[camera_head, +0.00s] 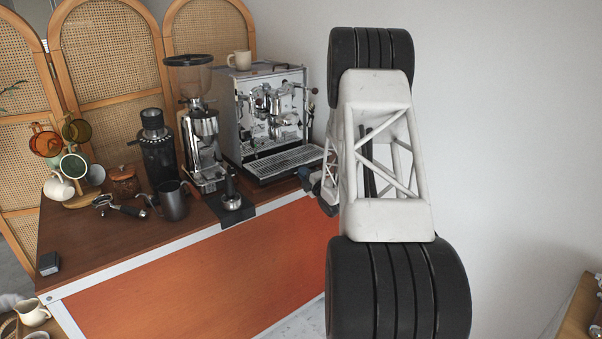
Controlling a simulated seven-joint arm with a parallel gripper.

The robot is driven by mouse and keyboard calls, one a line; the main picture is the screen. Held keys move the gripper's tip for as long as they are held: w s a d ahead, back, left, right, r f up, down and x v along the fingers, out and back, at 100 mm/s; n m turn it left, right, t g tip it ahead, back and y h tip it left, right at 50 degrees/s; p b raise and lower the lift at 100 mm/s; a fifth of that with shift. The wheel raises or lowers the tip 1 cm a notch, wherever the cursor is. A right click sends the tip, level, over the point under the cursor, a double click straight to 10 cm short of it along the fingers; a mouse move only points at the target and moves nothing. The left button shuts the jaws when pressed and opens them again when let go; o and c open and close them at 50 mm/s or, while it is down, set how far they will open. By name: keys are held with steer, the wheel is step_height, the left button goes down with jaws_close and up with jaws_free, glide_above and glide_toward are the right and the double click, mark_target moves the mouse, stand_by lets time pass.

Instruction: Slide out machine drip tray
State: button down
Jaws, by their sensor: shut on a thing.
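The espresso machine (231,120) is a chrome box on the right end of the wooden cart top. Its drip tray (284,163), with a slatted metal grate and dark front edge, lies low at the machine's front. My gripper (305,175) is small in view at the tray's front right corner. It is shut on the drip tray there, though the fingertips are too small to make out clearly. My white arm link partly hides the space right of the machine. The tray looks level; how far it sits out is hard to tell.
A tamper (231,192) stands on a dark mat (232,217) left of the tray's front. A cup (240,60) sits on the machine.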

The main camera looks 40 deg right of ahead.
steer(key=shift+s, duration=2.85)
steer(key=c, duration=1.3)
jaws_free()
steer(key=shift+o, duration=0.2)
steer(key=shift+s, duration=0.2)
steer(key=s+f, duration=0.1)
steer(key=s, duration=0.6)
steer(key=shift+s+f, duration=0.15)
steer(key=shift+f, duration=0.1)
